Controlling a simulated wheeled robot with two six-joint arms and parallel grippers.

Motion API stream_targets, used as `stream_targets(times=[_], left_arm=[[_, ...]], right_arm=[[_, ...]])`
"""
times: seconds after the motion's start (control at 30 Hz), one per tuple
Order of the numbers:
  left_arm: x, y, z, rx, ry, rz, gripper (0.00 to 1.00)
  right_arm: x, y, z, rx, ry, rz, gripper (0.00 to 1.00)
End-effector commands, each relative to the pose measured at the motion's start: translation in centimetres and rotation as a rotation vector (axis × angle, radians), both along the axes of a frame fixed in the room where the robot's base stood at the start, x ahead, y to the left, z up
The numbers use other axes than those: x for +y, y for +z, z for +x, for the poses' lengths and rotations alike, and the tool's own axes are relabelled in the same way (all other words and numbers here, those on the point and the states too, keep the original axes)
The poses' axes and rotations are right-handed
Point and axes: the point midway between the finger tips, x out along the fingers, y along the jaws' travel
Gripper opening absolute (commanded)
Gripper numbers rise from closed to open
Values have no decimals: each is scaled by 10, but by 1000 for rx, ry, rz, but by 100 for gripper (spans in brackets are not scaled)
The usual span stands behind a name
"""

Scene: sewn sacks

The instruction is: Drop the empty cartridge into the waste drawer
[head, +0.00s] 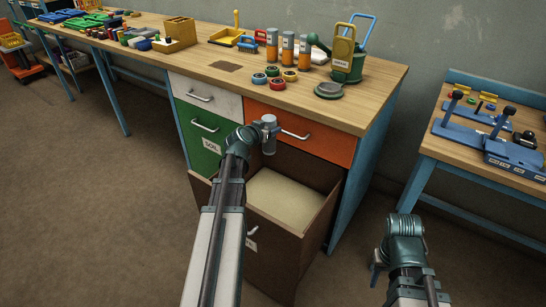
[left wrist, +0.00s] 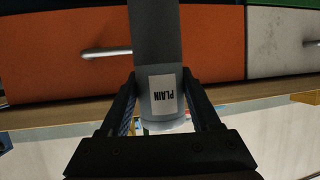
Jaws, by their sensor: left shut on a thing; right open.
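The cartridge (head: 268,143) is a grey cylinder held upright above the open drawer. In the left wrist view the cartridge (left wrist: 160,50) has a white label reading PLAIN, upside down. My left gripper (head: 266,127) is shut on it, with one finger on each side in the left wrist view (left wrist: 165,95). The waste drawer (head: 283,265) is the brown, pulled-out bottom drawer; its pale floor looks bare. I cannot read its label, partly hidden by my left arm. My right gripper (head: 376,268) is open at the lower right, away from the bench, its fingers mostly hidden.
A green drawer (head: 200,140) marked SOIL, a white drawer (head: 205,95) and an orange drawer (head: 320,137) are shut. Orange-banded cartridges (head: 288,47), coloured rings (head: 275,72) and a green holder (head: 346,68) stand on the bench (head: 325,110). A side table (head: 480,160) stands right.

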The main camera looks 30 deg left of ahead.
Motion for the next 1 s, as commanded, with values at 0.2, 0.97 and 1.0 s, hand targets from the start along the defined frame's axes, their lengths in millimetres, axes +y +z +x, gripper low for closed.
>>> stream_targets(times=[0.2,0.97,1.0], left_arm=[[-16,-39,-4,0,-17,0,8],[-19,-78,-4,0,-22,0,8],[-19,-83,-4,0,-22,0,8]], right_arm=[[0,-39,0,0,0,0,46],[-1,-78,0,-1,1,-3,46],[-1,-83,0,-1,1,-4,46]])
